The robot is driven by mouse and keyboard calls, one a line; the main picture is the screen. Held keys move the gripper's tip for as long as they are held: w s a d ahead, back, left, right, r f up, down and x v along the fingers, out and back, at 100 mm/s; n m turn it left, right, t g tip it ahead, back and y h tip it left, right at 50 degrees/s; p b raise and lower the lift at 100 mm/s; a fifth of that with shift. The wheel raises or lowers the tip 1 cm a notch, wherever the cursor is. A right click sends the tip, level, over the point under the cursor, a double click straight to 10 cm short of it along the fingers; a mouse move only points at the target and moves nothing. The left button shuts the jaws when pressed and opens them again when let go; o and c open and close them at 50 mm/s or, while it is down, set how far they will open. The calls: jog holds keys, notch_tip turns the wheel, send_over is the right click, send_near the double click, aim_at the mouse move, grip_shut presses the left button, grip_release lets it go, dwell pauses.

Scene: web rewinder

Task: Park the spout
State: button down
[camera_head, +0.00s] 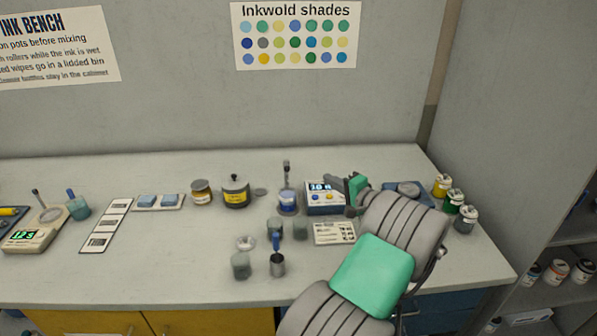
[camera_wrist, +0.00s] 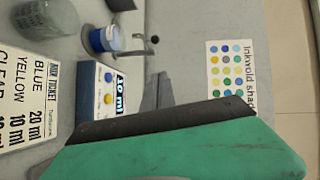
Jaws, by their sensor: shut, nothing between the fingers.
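A slim metal upright with a dark top (camera_head: 286,170) rises at a blue-and-white pot (camera_head: 288,203) left of the display box. It seems to carry the spout, but its direction is too small to tell. The wrist view, turned sideways, shows the thin metal piece with its dark knob (camera_wrist: 153,39) and the pot (camera_wrist: 105,38). My gripper (camera_head: 342,186) is shut and empty, at the display box's right side and apart from the upright. In the wrist view its grey fingers (camera_wrist: 156,92) reach beside the box; the green-and-dark gripper body covers the lower part.
The display box (camera_head: 322,199) reads about 10 ml. A printed ticket (camera_head: 334,232) lies before it. A dark yellow-labelled pot (camera_head: 236,191) stands left. Small bottles (camera_head: 442,185) line the right edge.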

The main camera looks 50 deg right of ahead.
jog(key=shift+w, duration=0.1)
jog(key=p, duration=0.3)
send_near(287, 169)
jog(key=w+d+f, duration=0.1)
jog(key=w+d, duration=0.3)
jog(key=w, duration=0.2)
jog(key=shift+s, duration=0.1)
jog(key=shift+a+r+p, duration=0.1)
jog(key=shift+a+p, duration=0.05)
jog(key=shift+p, duration=0.15)
